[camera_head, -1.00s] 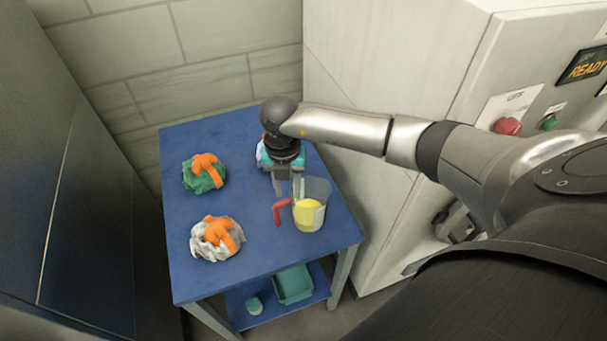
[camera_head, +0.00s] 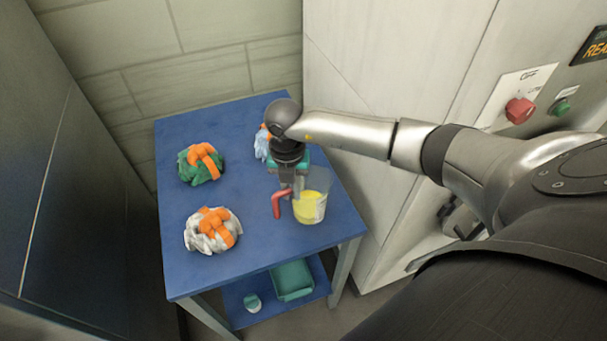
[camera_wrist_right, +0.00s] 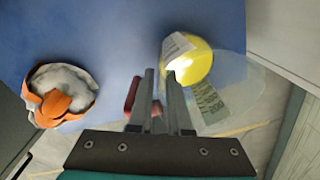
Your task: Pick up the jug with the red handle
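The jug (camera_head: 319,205) is clear, with yellow contents, a printed label and a red handle (camera_head: 277,206) on its left side. It stands near the right edge of the blue table. In the right wrist view the jug (camera_wrist_right: 232,95) is right of the fingers, and its red handle (camera_wrist_right: 131,96) shows beside and between them. My right gripper (camera_head: 294,188) points down at the handle's top, by the jug's rim. Its fingers (camera_wrist_right: 160,85) are close together with the handle between them. My left gripper is out of view.
A green bundle (camera_head: 187,168) and a white bundle (camera_head: 194,240), each with orange straps, lie on the left of the table (camera_head: 240,200). A light-blue bundle (camera_head: 261,146) is partly behind my gripper. A teal tray (camera_head: 292,280) sits on the lower shelf. A white cabinet (camera_head: 400,80) stands close right.

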